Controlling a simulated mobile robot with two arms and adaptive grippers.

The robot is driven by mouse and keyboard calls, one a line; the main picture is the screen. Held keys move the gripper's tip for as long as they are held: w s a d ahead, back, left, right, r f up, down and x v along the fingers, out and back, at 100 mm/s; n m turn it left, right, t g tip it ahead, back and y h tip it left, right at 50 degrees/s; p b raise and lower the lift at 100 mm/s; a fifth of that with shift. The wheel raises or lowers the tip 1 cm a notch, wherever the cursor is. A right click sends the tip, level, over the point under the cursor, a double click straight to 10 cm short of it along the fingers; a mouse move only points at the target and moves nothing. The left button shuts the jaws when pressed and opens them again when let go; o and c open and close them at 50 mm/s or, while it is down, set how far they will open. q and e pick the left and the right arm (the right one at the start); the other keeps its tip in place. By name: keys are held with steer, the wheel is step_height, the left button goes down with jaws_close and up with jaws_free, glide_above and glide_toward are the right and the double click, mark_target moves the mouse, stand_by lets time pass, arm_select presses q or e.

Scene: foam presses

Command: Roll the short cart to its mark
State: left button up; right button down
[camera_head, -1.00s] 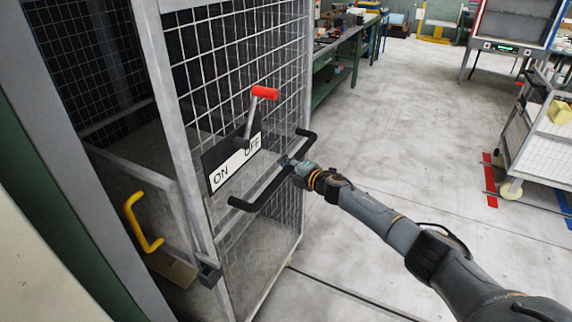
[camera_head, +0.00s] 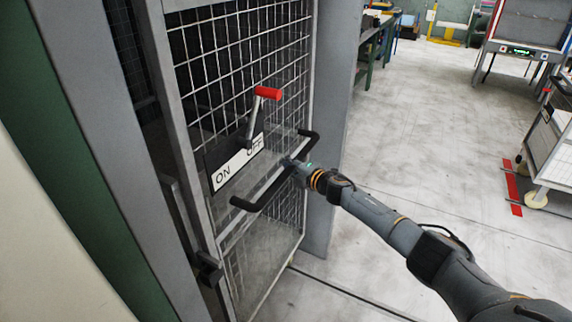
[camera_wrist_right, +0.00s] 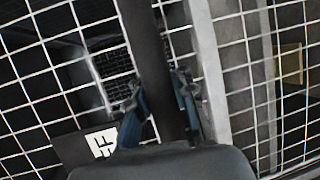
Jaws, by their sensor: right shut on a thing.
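In the right wrist view the bar (camera_wrist_right: 150,45) runs between the fingers (camera_wrist_right: 160,105), with mesh behind. The cart's wheels and a floor mark under it are not visible. My left gripper is out of view.
A grey post (camera_head: 335,100) stands close behind the cart's right side. A green and cream structure (camera_head: 60,130) is close at left. A mesh-sided trolley (camera_head: 552,152) stands at right beside a red floor strip (camera_head: 512,187). The middle floor is open.

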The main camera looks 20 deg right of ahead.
steer(key=shift+a+f, duration=0.1)
steer(key=shift+a, duration=0.1)
steer(key=c, duration=1.7)
jaws_free()
steer(key=o, duration=0.6)
steer(key=shift+s+r, duration=0.25)
steer(key=v, duration=1.2)
